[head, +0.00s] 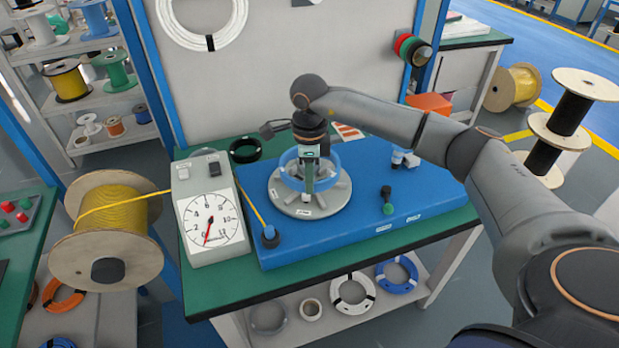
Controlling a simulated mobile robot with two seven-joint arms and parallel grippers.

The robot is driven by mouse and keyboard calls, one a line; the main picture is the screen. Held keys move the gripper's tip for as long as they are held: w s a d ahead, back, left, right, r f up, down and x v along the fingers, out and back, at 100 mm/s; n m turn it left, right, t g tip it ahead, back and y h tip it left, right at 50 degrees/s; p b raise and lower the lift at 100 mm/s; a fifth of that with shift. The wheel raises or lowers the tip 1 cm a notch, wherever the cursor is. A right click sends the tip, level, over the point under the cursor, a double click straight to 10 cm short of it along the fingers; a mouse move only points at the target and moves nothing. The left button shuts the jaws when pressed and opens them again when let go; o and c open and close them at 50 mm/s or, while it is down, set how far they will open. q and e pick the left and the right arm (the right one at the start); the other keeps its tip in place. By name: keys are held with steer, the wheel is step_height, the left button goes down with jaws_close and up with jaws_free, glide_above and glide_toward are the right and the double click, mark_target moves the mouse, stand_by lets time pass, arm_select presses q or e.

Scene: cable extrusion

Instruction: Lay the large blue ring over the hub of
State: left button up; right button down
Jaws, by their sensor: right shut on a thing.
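The large blue ring (288,181) is at the grey spoked hub (303,208), which stands on the blue board (345,238). The ring appears level, around the hub's middle; I cannot tell whether it rests on the spokes or is slightly above them. My right gripper (308,187) points straight down over the hub, inside the ring's outline, and is shut on the ring; the exact contact at its fingertips is hard to see. The hub's centre is partly hidden behind the gripper. My left gripper is not in view.
A dial gauge (212,222) and a yellow cable spool (112,245) stand at the left. A black ring (245,150) lies behind the board's left end. The board's front right is clear.

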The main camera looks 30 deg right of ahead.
steer(key=shift+f+b, duration=0.55)
steer(key=shift+f, duration=0.4)
steer(key=shift+f, duration=0.15)
steer(key=c, duration=0.8)
jaws_free()
steer(key=shift+c, duration=0.2)
step_height(320, 180, up, 8)
steer(key=p, duration=0.5)
steer(key=shift+p, duration=0.35)
